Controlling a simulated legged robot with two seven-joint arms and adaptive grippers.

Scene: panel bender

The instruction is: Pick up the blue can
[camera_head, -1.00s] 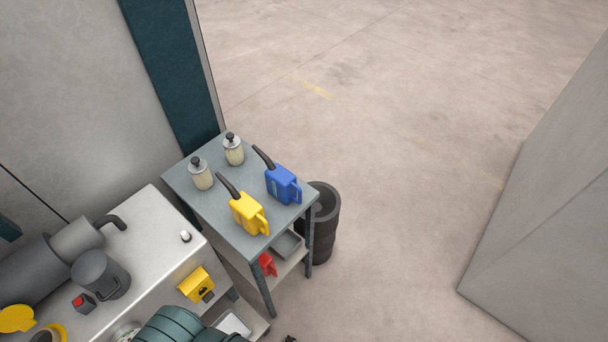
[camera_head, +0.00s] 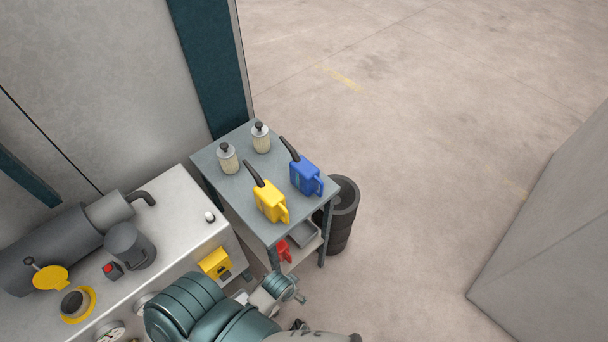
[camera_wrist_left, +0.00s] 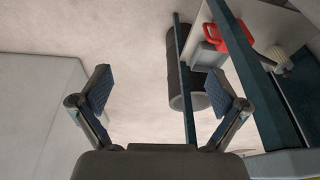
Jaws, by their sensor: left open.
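The blue can (camera_head: 306,177) stands upright on the top of the grey side table (camera_head: 235,196), near its right edge. Its black spout points to the upper left. The yellow can (camera_head: 270,203) stands beside it, nearer to me. My left arm reaches in low in the head view, below the table, where its fingers cannot be made out clearly. In the left wrist view my left gripper (camera_wrist_left: 160,78) is open and empty, with its two fingers wide apart. The blue can does not show there. My right gripper is not in view.
Two pale bottles (camera_head: 228,158) stand at the table's far side. A red can (camera_head: 284,250) sits on the lower shelf; it also shows in the left wrist view (camera_wrist_left: 230,36). A dark bin (camera_head: 343,212) stands right of the table. A cluttered bench (camera_head: 182,205) is at left. The floor beyond is clear.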

